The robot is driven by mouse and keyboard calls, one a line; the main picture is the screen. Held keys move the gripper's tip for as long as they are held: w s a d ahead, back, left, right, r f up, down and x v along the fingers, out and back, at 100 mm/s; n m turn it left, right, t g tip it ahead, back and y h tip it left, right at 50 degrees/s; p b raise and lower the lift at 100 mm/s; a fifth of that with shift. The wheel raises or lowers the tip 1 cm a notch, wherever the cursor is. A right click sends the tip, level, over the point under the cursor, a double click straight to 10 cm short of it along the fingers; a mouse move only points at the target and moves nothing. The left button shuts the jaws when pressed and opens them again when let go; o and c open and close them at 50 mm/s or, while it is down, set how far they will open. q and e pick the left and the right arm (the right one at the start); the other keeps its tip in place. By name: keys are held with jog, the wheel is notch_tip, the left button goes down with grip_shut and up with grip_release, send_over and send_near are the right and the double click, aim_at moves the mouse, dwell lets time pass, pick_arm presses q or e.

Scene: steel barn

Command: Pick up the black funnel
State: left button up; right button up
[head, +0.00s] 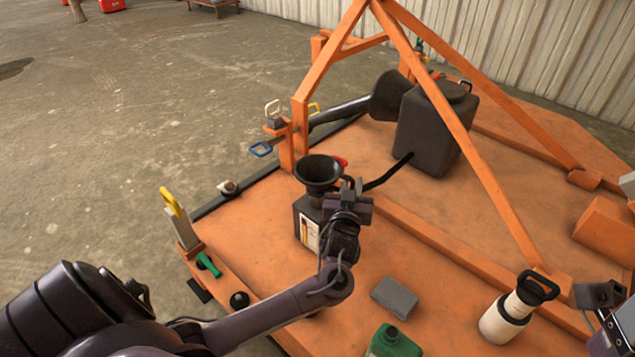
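The black funnel (318,170) is upright, with its wide mouth facing up, above a dark bottle (306,218) with a pale label on the orange deck. Its lower end is hard to make out against the bottle. My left gripper (349,188) is just right of the funnel, close to its cone and partly in front of the bottle. Its fingers are small and dark, so I cannot tell whether they are apart or touch the funnel. My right gripper (603,296) is partly in view at the right edge, away from the funnel; its fingers are unclear.
Orange frame bars (470,150) rise behind. A black tank (433,128) with a hose stands near a second, long-necked black funnel shape (388,96) lying sideways. A grey block (394,298), green bottle (393,343) and cream black-handled container (507,318) are in front.

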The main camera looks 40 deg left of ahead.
pick_arm(q)
grip_shut()
jog(key=shift+r, duration=0.15)
